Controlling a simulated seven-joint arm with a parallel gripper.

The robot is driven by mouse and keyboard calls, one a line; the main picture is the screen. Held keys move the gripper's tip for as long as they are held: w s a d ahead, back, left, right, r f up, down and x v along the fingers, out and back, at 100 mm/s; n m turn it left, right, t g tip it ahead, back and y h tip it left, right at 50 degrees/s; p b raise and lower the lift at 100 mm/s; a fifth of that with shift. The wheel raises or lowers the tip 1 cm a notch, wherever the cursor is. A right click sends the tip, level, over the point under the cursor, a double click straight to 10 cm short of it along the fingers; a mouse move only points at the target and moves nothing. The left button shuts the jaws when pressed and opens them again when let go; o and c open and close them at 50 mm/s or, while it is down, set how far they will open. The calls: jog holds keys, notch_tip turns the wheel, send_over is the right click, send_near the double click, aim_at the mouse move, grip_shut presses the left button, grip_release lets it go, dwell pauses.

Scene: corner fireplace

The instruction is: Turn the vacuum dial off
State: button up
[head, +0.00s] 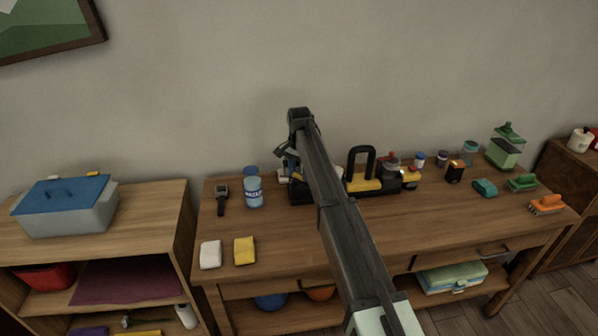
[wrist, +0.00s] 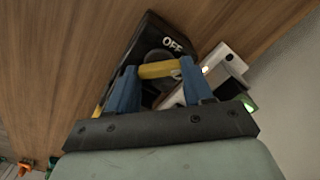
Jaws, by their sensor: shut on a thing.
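The dial's yellow bar (wrist: 158,70) shows in the wrist view on a black housing (wrist: 145,38) marked with a white OFF label (wrist: 172,45). My gripper (wrist: 160,76) has its two blue fingers at either end of the bar and is shut on it. The bar lies nearly level in this view, below the label; I cannot tell which mark it points to. In the head view my arm hides the dial, and only an edge of the black housing (head: 297,193) shows beside it.
A black and yellow device with a tall handle (head: 362,164) stands right of my arm. A blue-labelled bottle (head: 253,188) and a watch (head: 222,197) stand left. White and yellow cloths (head: 245,251) lie in front. In the wrist view a white device (wrist: 222,62) stands close to the housing.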

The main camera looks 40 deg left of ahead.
jog(key=n, duration=0.4)
jog(key=shift+n, duration=2.4)
jog(key=o, duration=1.1)
jog(key=shift+c, duration=0.2)
notch_tip(320, 180, up, 14)
jog(key=shift+f, duration=0.1)
